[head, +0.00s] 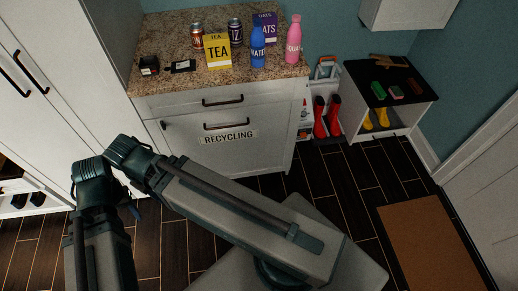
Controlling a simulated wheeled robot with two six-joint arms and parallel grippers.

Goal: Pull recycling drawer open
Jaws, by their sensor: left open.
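The recycling drawer (272,143) is the tall white front of the counter cabinet, marked with a RECYCLING label (229,138). It looks shut, flush with the cabinet. Its dark bar handle (227,125) runs across near the top of the front, with nothing on it. My left arm stretches across the lower middle and bends at the left, in front of the drawer's lower left part. I cannot make out the left gripper's fingers. The right gripper does not show.
A shallower drawer (180,103) with its own handle is above. The granite counter (180,45) holds cans, a TEA box (217,52) and bottles. Red boots (327,117) and a shoe bench (392,80) stand at right. Dark floor (335,185) is clear before them; a brown mat (430,245) lies lower right.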

